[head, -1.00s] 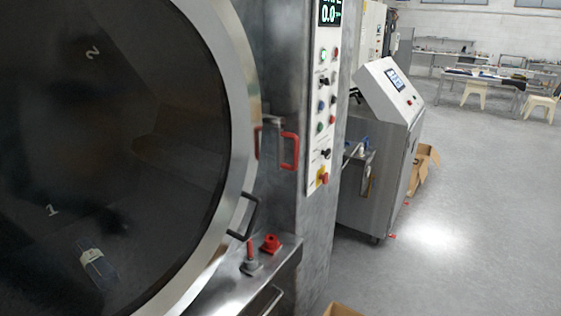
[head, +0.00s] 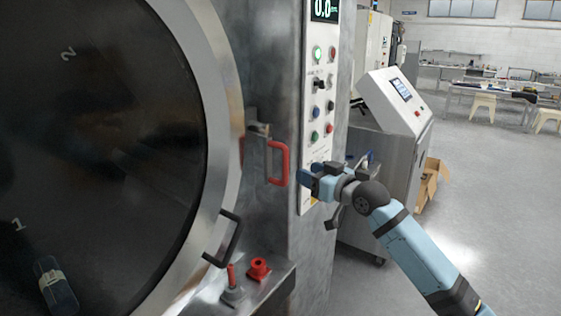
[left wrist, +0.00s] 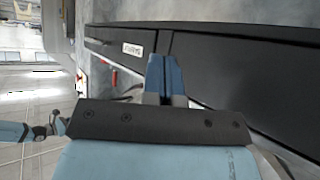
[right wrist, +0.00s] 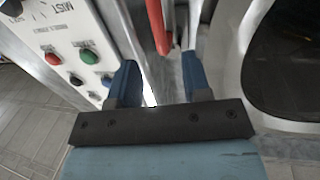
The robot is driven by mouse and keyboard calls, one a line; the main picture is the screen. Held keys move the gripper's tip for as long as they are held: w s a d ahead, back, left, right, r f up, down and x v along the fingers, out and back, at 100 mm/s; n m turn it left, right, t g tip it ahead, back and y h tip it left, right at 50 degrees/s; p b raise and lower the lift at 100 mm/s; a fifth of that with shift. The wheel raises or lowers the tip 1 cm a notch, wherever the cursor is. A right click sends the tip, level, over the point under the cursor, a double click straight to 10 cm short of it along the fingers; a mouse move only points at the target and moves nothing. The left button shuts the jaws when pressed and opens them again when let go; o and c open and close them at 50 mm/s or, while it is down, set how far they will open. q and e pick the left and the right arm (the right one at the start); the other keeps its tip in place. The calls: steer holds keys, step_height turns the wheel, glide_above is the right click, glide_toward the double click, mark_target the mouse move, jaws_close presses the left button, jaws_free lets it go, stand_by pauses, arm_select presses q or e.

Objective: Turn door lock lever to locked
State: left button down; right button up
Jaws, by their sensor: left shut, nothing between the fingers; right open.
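The red door lock lever (head: 281,163) is a U-shaped handle on the metal housing, just right of the round door's rim (head: 228,110). My right gripper (head: 309,174) is open and empty just right of the lever, in front of the control panel. In the right wrist view the lever (right wrist: 157,25) lies ahead, between the lines of the two spread blue fingers (right wrist: 157,82). I see no contact with it. My left gripper (left wrist: 164,76) is shut and empty in the left wrist view, facing a dark surface. It does not show in the head view.
The control panel (head: 319,100) with buttons and knobs is close beside my right gripper. A black door handle (head: 229,238) sticks out below the lever. A ledge with a red knob (head: 259,268) is lower down. A grey console (head: 393,105) stands behind on the right.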

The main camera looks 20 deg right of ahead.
mark_target(287, 163)
steer(key=p+x, duration=0.1)
steer(key=x, duration=1)
steer(key=shift+w+d, duration=0.1)
jaws_close()
